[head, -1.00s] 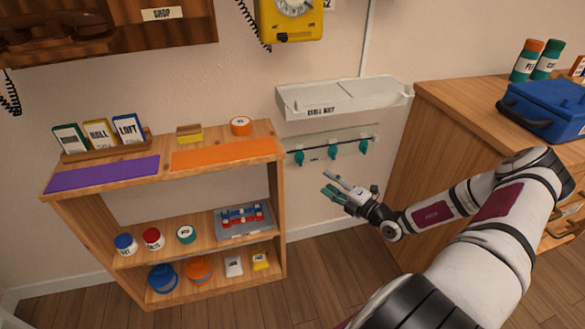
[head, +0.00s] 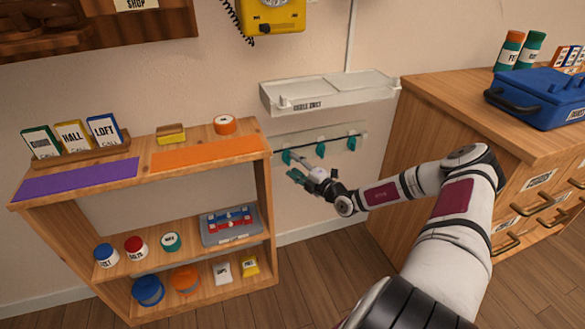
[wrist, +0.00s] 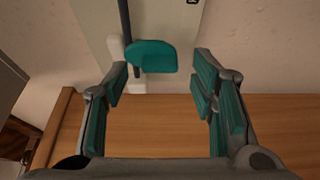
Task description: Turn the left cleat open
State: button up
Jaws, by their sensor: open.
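The left cleat (head: 287,157) is a teal lever at the left end of a dark cable on a pale wall plate (head: 306,149). In the wrist view the cleat (wrist: 152,56) sticks out sideways from the dark cable, beside white blocks. My gripper (head: 293,166) is open and empty, close to the left cleat. In the wrist view the fingers of my gripper (wrist: 160,78) stand on either side of the cleat, which shows between and just beyond the tips. No contact is visible.
A white cable duct (head: 330,91) is on the wall above the cleats. A wooden shelf (head: 262,205) with jars and a grey tray stands at the left. A wooden cabinet (head: 420,120) with a blue toolbox (head: 540,97) stands at the right.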

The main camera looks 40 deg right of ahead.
jog(key=shift+w+a, duration=0.1)
jog(key=shift+w, duration=0.55)
jog(key=c, duration=1.1)
jog(key=shift+c, duration=0.2)
